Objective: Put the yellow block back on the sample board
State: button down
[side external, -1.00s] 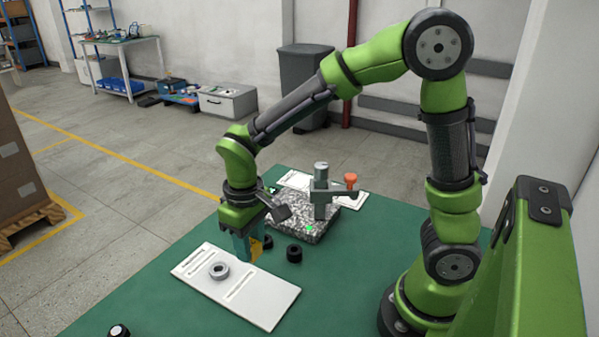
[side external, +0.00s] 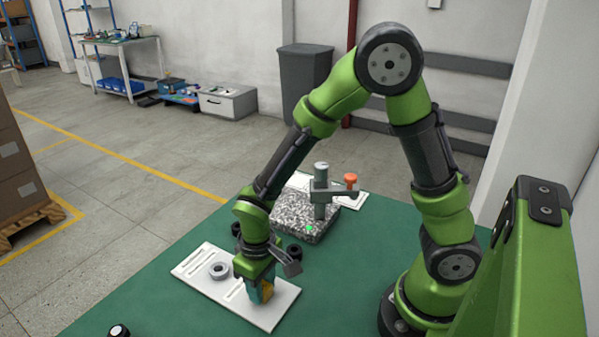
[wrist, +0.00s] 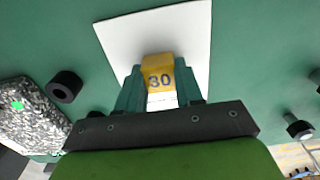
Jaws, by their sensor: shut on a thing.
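The yellow block (wrist: 158,80), marked "30", is held between the fingers of my gripper (wrist: 160,92). In the side view the block (side external: 267,292) shows as a small yellow patch at the fingertips of my gripper (side external: 260,288). The white sample board (side external: 200,262) lies on the green table, and my gripper is over its right part. I cannot tell whether the block touches the board. In the wrist view the board (wrist: 130,40) extends beyond the block. A grey ring (side external: 219,270) sits on the left part of the board.
A speckled stone base (side external: 318,228) with a post and orange knob (side external: 351,178) stands behind the board. A black ring (side external: 294,252) lies between them. Another white board (side external: 298,181) lies at the back. A dark round part (side external: 119,330) is at the front left.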

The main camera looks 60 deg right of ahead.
jog(key=c, duration=0.7)
grip_release()
jog(key=shift+f, duration=0.1)
jog(key=shift+c, duration=0.2)
notch_tip(320, 180, up, 12)
jog(key=s+d+r+m+t+y, duration=0.1)
jog(key=s+d+r+m+t, duration=0.1)
jog(key=r, duration=0.3)
jog(key=s+d+r+m+t+y, duration=0.1)
jog(key=s+d+r+m+t, duration=0.1)
jog(key=s+d+r+t, duration=0.2)
notch_tip(320, 180, up, 2)
jog(key=shift+s+d+r+t, duration=0.1)
jog(key=shift+s+d+t, duration=0.3)
jog(key=shift+s+t, duration=0.15)
jog(key=shift+w, duration=0.1)
